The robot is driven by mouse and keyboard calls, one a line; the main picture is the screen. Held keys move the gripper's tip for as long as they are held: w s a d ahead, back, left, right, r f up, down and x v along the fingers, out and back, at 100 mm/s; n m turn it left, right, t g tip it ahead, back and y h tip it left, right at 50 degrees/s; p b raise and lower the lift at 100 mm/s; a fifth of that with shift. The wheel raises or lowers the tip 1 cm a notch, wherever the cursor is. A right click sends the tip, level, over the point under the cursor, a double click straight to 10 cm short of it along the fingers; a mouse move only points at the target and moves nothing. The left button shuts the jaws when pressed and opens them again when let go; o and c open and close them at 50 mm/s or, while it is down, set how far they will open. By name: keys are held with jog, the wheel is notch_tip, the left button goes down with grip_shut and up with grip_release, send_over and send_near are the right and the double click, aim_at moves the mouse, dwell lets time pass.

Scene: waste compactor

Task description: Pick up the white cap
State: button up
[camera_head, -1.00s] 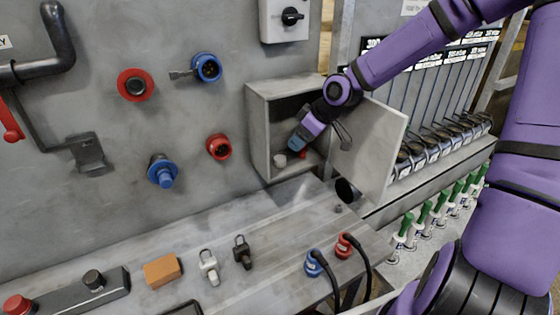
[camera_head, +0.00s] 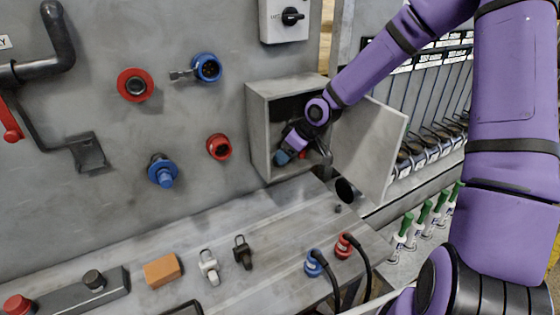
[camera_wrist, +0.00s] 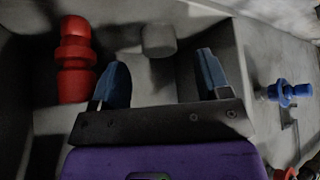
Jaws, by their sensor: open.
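The white cap (camera_wrist: 158,40) shows in the wrist view as a pale, shadowed short cylinder inside the grey open box (camera_head: 258,128). It lies beyond my fingertips, about midway between them, with no contact visible. My gripper (camera_wrist: 160,72) is open and empty, its two blue fingers spread apart. In the head view my gripper (camera_head: 283,157) reaches into the box and hides the cap. A red plug-like part (camera_wrist: 75,60) stands in the box to the left of my fingers in the wrist view.
The box door (camera_head: 372,145) hangs open to the right. A blue connector (camera_head: 162,172) and a red socket (camera_head: 219,146) stick out of the panel left of the box. Below is a grey ledge (camera_head: 240,285) with an orange block (camera_head: 162,270) and black cables.

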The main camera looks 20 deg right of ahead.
jog(key=shift+x, duration=1.65)
jog(key=shift+c, duration=0.2)
jog(key=c, duration=1)
